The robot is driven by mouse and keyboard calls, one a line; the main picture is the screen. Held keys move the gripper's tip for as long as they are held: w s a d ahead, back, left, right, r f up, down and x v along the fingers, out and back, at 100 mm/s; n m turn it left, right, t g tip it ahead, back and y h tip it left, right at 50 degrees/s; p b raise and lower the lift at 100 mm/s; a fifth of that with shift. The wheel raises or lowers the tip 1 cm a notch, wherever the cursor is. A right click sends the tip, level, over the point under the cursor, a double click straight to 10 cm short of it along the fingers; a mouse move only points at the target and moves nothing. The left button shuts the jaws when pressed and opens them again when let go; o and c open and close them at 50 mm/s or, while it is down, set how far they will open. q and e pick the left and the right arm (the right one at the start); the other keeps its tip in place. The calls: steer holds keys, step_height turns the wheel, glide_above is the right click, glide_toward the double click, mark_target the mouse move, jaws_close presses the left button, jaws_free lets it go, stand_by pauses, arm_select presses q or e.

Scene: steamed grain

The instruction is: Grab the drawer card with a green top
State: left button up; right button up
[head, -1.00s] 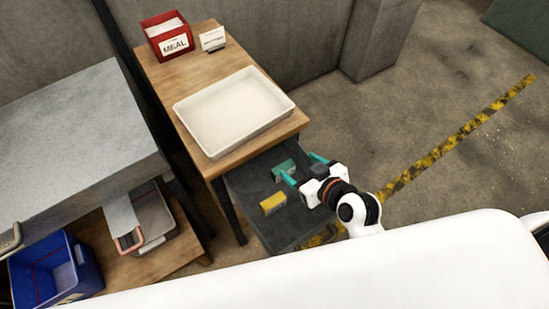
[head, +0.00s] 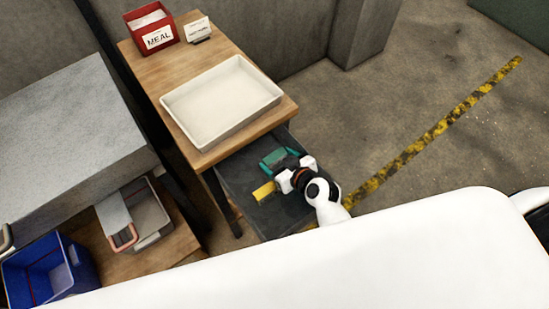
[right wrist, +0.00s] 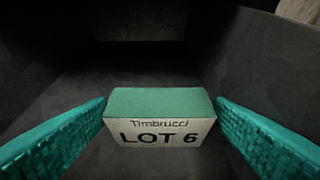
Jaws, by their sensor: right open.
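The green-topped card (head: 281,157) stands in the dark open drawer (head: 232,172). In the right wrist view the card (right wrist: 158,103) is upright, with a pale front reading "LOT 6". My right gripper (head: 280,158) is open, with its teal fingers on either side of the card. A yellow-topped card (head: 263,192) is in the same drawer, nearer the front. My left gripper is not in view.
A white tray (head: 272,103) lies on the wooden table above the drawer. A red MEAL box (head: 157,40) and a small white sign (head: 198,27) stand at the back. A blue bin (head: 70,270) is at lower left.

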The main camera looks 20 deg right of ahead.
steer(key=shift+w+a+f, duration=0.15)
steer(key=shift+w+f, duration=0.05)
steer(key=shift+w, duration=0.15)
steer(key=shift+s, duration=0.1)
steer(key=shift+c, duration=0.4)
steer(key=c, duration=0.7)
steer(key=shift+r, duration=0.2)
